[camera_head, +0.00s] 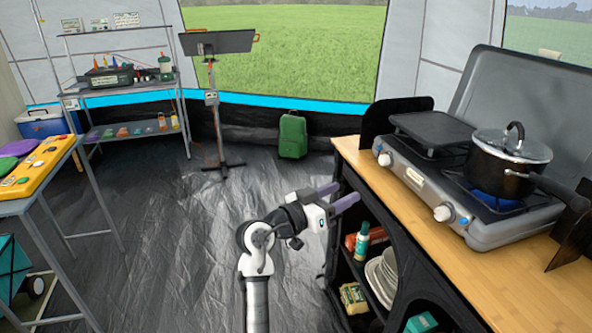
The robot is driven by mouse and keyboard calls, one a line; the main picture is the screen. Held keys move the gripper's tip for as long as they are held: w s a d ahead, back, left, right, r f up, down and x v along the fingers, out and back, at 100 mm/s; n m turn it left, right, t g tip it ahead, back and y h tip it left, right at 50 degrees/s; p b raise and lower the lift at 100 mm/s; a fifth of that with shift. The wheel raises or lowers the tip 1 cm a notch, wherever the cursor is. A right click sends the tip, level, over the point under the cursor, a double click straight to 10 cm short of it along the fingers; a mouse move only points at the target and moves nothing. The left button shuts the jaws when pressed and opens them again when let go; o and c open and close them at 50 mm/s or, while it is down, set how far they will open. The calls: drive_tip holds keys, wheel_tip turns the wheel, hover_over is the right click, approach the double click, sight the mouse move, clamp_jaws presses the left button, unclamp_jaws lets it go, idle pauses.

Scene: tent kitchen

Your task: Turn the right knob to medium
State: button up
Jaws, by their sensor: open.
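A grey two-burner camping stove (480,225) stands on the wooden counter at the right. Its right knob (444,212) is white and sits on the front face, below the pot side. The left knob (385,158) is farther back on the same face. A blue flame (497,200) shows under the black pot (505,165) on the right burner. My gripper (338,195) is open and empty, to the left of the counter's front edge and apart from both knobs. The exact angle of the right knob is too small to tell.
The wooden counter (420,235) has free room in front of the stove. The pot's handle (560,190) sticks out to the right. Black wind guards flank the stove. Shelves below the counter hold plates (383,275) and a bottle (362,242). The dark floor at the left is open.

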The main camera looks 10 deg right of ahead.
drive_tip(key=w+a+r+n+t+y, duration=0.2)
drive_tip(key=a+r+t, duration=0.3)
drive_tip(key=a, duration=0.3)
drive_tip(key=shift+w+a+n+t+p, duration=0.3)
drive_tip(key=shift+w+a+n+t, duration=0.15)
drive_tip(key=shift+w, duration=0.4)
drive_tip(key=shift+r, duration=0.1)
